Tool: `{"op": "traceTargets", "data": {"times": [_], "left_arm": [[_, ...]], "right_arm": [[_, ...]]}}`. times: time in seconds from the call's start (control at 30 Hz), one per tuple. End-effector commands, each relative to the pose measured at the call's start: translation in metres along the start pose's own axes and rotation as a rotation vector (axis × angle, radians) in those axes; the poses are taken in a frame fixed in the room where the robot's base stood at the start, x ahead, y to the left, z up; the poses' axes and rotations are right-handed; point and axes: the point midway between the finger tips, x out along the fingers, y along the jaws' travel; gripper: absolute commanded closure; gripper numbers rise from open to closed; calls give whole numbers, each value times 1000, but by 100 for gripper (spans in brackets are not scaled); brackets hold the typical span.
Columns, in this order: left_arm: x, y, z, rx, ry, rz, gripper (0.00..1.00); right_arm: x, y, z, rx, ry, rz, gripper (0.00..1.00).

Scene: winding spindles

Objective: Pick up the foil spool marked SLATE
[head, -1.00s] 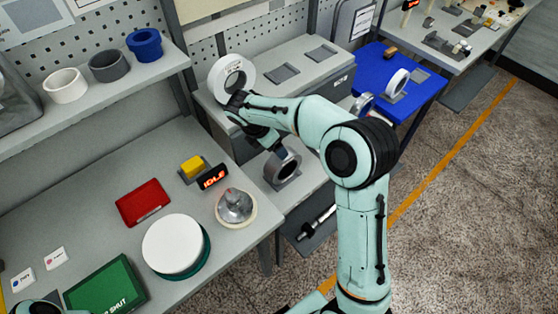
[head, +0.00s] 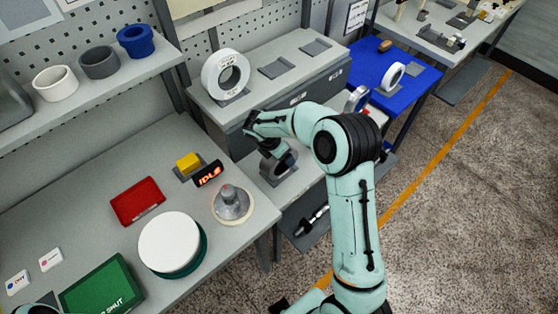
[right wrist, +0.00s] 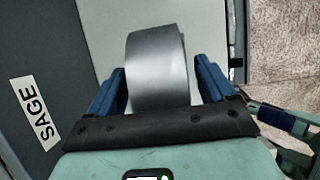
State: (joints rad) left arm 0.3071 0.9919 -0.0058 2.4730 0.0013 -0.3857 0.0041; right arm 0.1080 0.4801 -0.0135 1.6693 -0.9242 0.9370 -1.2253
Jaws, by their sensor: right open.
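My right gripper (right wrist: 160,72) is open. Its blue fingers stand on both sides of a grey foil spool (right wrist: 157,75), with a narrow gap at each side. In the head view a dark grey ring-shaped spool (head: 268,168) stands on the lower shelf, partly covered by the right gripper (head: 284,157); it appears to be the same spool. A large pale spool (head: 210,74) stands upright on the cabinet top. I cannot read SLATE on any spool. My left gripper is out of view.
A SAGE label (right wrist: 36,113) shows on a grey face beside the gripper. The cabinet (head: 300,95) rises behind the gripper. The workbench (head: 95,195) at left holds a red tray (head: 138,201) and a white disc (head: 168,241). A blue table (head: 415,84) is at right.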

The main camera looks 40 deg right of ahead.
Motion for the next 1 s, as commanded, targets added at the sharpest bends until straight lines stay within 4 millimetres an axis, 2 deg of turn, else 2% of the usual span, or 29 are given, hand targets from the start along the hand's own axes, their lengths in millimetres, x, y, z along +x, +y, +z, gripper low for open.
{"op": "traceTargets", "data": {"times": [0.07,0.1,0.33,0.73,1.0], "left_arm": [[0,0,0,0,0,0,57],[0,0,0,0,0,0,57],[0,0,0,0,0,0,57],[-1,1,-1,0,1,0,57],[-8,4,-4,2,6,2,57]], "right_arm": [[0,0,0,0,0,0,17],[0,0,0,0,0,0,24],[0,0,0,0,0,0,98],[-8,2,4,1,-3,5,100],[-50,2,21,3,-4,9,100]]}}
